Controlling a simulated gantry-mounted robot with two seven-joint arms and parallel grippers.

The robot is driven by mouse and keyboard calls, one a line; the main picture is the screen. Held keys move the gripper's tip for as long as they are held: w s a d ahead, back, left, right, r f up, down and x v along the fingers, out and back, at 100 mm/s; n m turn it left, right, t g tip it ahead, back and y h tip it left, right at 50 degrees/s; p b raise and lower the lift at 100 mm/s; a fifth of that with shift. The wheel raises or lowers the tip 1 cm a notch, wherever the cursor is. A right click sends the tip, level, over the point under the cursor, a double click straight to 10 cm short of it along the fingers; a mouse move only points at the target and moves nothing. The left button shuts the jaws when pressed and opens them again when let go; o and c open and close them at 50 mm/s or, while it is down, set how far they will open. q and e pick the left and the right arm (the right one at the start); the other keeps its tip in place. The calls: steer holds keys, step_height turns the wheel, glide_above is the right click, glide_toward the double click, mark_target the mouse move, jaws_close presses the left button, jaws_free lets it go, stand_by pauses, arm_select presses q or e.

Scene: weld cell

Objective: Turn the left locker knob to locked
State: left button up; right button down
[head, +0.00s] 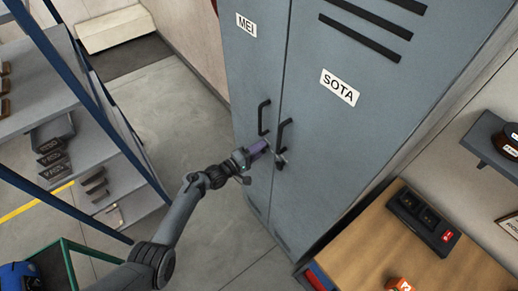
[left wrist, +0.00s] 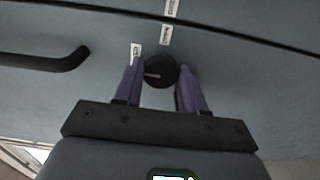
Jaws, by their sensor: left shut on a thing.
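The left locker (head: 252,60), labelled MEI, stands closed beside the right locker (head: 400,90), labelled SOTA. My left gripper (head: 264,145) reaches the left door just below its black handle (head: 263,117). In the left wrist view the round black left locker knob (left wrist: 158,70) sits between the purple fingers of my left gripper (left wrist: 160,82), which are shut on it. A pale line marks the knob's face. A small pale plate (left wrist: 135,52) and another (left wrist: 166,35) lie beside it; their marks are too small to read. The fingers hide this knob in the head view. My right gripper is out of view.
The right locker's handle (head: 283,134) and dark knob (head: 281,160) are close to my left fingers. A blue-framed shelf (head: 95,150) stands at the left. A wooden bench (head: 400,245) is at the lower right. Bare floor lies between shelf and lockers.

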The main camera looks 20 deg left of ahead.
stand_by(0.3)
arm_select(q)
steer(key=o, duration=1)
steer(key=v, duration=1)
steer(key=shift+s+a, duration=0.25)
steer(key=shift+s, duration=0.05)
